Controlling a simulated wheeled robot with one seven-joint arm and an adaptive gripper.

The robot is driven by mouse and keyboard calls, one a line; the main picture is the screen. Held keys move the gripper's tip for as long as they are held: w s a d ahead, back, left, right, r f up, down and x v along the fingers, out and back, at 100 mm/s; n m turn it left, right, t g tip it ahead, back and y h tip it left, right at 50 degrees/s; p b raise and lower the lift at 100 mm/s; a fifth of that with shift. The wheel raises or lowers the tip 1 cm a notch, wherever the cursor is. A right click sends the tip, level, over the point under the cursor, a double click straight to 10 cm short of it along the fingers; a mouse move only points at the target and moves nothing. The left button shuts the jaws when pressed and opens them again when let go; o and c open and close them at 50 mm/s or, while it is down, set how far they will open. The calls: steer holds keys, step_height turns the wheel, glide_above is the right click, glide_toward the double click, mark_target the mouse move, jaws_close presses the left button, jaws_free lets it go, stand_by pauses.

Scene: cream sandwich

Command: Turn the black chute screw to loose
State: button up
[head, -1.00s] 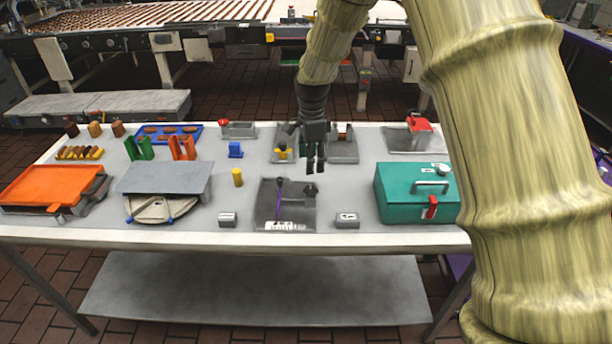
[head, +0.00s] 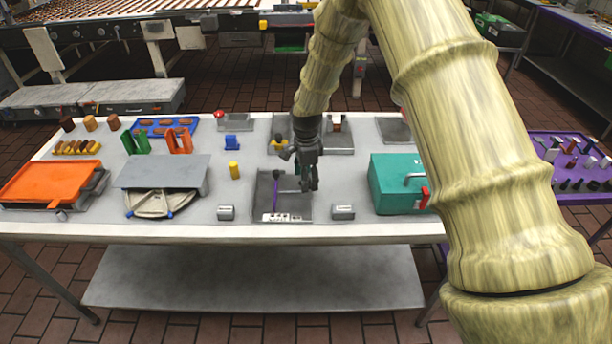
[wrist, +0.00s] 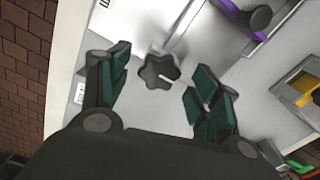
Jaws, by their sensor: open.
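The black chute screw (wrist: 158,72) is a dark lobed knob with a white mark on its top, in the middle of the wrist view. It sits on a grey metal plate (head: 264,196) at the front middle of the table. My gripper (wrist: 152,88) is open, with one finger on each side of the knob and a gap to each. In the head view my gripper (head: 309,186) is over the right part of the plate and hides the knob. A purple lever with a dark knob (wrist: 258,18) is beside the screw; its purple stem (head: 276,195) shows in the head view.
Small grey blocks stand left (head: 226,212) and right (head: 343,212) of the plate. A teal box (head: 388,185) stands to the right. The table's front strip is clear.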

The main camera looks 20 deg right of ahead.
steer(key=shift+f, duration=0.15)
steer(key=c, duration=1)
